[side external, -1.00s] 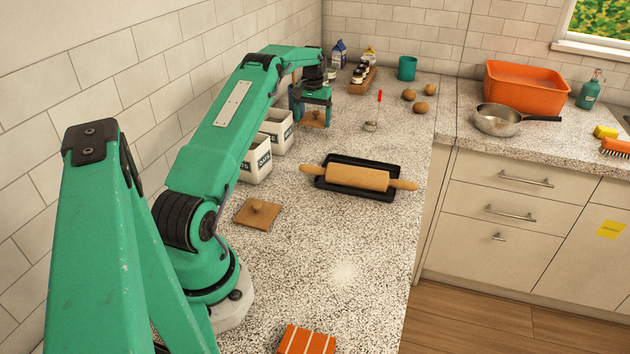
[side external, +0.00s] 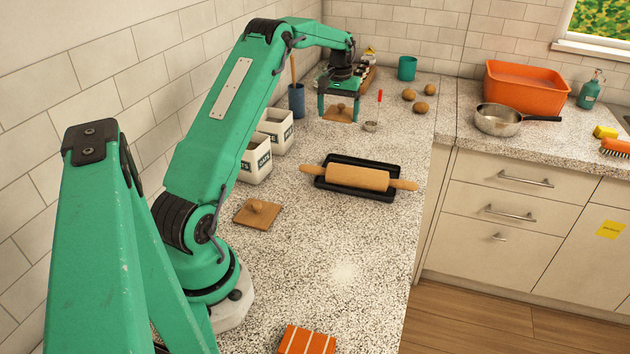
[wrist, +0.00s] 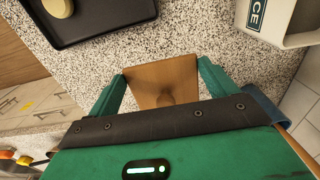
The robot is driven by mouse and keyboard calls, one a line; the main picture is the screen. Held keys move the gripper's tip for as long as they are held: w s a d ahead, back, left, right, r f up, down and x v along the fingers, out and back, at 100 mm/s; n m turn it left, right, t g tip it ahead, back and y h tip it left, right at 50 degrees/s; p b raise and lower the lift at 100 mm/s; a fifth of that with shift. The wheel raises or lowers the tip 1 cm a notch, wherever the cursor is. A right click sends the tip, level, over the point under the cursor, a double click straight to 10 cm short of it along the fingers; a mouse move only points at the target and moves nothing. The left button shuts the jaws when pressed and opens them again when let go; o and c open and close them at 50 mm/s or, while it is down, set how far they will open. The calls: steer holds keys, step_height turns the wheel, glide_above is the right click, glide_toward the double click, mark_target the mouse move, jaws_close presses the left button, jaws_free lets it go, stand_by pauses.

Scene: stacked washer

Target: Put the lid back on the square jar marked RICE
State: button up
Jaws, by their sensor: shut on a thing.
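My gripper (side external: 340,112) is shut on a square wooden lid (side external: 340,116) with a round knob. In the wrist view the lid (wrist: 150,75) sits between the two green fingers, its knob towards the palm. The lid's height over the counter is hard to tell. The white square jar marked RICE (side external: 283,127) stands left of my gripper, open, behind the jar marked OATS (side external: 257,168). In the wrist view only the letters CE show on the jar (wrist: 290,38) at the upper right, apart from the lid.
Another wooden lid (side external: 250,218) lies on the counter near my base. A rolling pin (side external: 358,177) rests on a black tray (side external: 338,160).

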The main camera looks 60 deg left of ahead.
stand_by(0.6)
steer(key=s+a+r+n, duration=0.3)
steer(key=s, duration=0.5)
steer(key=s+a+r+n, duration=0.2)
steer(key=s+a+r, duration=0.2)
steer(key=s, duration=0.5)
steer(key=shift+a+r+n, duration=0.15)
steer(key=shift+r+n, duration=0.1)
steer(key=shift+n, duration=0.15)
steer(key=shift+s+f, duration=0.1)
steer(key=shift+f, duration=0.05)
step_height(320, 180, down, 6)
steer(key=shift+f, duration=0.2)
stand_by(2.3)
steer(key=o, duration=0.8)
steer(key=shift+o, duration=0.2)
